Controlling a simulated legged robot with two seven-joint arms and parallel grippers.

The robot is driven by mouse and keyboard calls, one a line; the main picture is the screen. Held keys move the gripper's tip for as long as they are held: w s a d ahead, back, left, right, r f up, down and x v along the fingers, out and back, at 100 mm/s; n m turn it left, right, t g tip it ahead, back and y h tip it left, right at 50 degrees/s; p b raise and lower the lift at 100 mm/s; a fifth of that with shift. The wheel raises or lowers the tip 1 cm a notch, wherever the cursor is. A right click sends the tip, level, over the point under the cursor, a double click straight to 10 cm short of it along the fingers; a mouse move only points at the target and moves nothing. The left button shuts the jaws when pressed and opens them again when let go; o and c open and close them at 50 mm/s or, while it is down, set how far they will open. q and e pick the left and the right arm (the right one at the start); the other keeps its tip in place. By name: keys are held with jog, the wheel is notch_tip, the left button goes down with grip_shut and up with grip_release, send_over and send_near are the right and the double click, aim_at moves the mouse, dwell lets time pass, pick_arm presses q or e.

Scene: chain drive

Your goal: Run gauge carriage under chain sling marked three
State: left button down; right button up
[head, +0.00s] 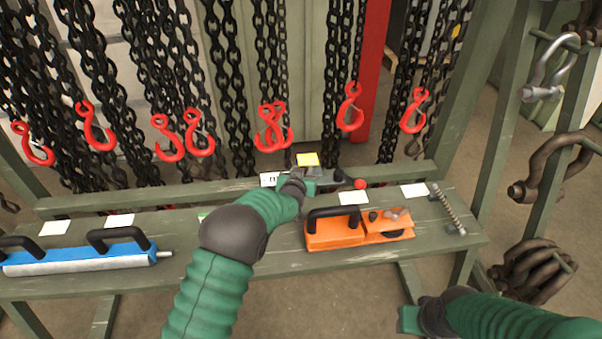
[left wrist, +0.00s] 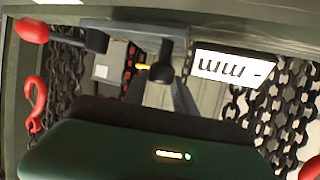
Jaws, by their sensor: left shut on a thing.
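My left gripper (head: 304,186) is shut on the gauge carriage (head: 336,178) at the back edge of the bench. The carriage shows as a dark bar with a red knob (head: 360,184); the gripper hides much of it. A yellow piece (head: 307,159) stands just behind. In the left wrist view the red knob (left wrist: 32,30) is at upper left. A white card (left wrist: 233,66) there bears dark strokes I cannot read surely. Black chain slings with red hooks (head: 271,128) hang behind the gripper. My right gripper (head: 408,320) is low at right, its fingers unclear.
The green bench (head: 275,262) bears a blue tool (head: 80,260) at left, an orange tool (head: 358,228) and a spring-like rod (head: 448,208) at right. White cards (head: 353,197) lie along its back. Shackles (head: 545,165) hang on the right rack.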

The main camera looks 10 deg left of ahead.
pick_arm(q)
jog(key=shift+d+f, duration=0.1)
jog(key=shift+d, duration=0.15)
jog(key=shift+a, duration=0.15)
jog(key=c, duration=1.2)
grip_release()
jog(key=shift+c, duration=0.2)
jog(key=shift+o, duration=1.2)
jog(key=p+v, duration=0.1)
jog(key=v, duration=1.5)
jog(key=shift+s+r, duration=0.25)
jog(key=shift+s, duration=0.1)
